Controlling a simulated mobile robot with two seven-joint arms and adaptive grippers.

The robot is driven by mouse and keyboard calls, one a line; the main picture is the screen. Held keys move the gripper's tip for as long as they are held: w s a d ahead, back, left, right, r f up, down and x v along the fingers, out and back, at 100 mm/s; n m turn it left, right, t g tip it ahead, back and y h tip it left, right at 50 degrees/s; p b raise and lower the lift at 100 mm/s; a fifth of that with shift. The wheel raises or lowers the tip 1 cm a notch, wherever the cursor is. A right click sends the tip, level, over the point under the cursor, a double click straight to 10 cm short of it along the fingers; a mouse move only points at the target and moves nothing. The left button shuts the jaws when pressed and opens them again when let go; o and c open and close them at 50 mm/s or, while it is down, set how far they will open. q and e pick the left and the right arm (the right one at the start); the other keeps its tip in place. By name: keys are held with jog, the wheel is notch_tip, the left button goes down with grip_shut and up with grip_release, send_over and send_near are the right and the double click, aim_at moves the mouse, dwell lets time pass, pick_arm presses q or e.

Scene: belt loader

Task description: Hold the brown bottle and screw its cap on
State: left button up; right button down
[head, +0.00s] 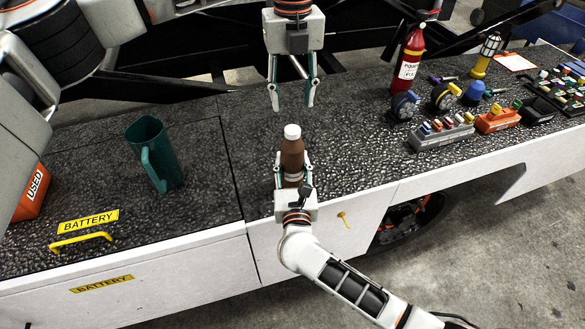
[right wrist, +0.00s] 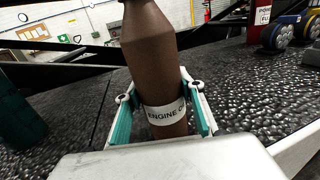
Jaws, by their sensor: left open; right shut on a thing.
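The brown bottle (head: 292,160) stands upright on the dark textured deck in the head view. A white cap (head: 292,131) sits at its top; I cannot tell how tightly it is seated. My right gripper (head: 292,172) comes from the near side and is shut on the bottle's lower body. In the right wrist view the bottle (right wrist: 152,50) stands between the green-padded fingers, with a white "ENGINE" label at their height; its top is cut off. My left gripper (head: 292,97) is open and empty, pointing down above and slightly behind the cap, apart from it.
A green jug (head: 152,152) stands to the left, near an orange "USED" container (head: 31,193). A red extinguisher (head: 407,62), blue and yellow rolls, and several tools with orange and grey racks (head: 440,133) crowd the right. The deck around the bottle is clear.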

aim_at(293, 129)
pick_arm(q)
jog(key=n, duration=1.7)
jog(key=shift+n, duration=0.3)
jog(key=n, duration=0.6)
jog(key=shift+f, duration=4)
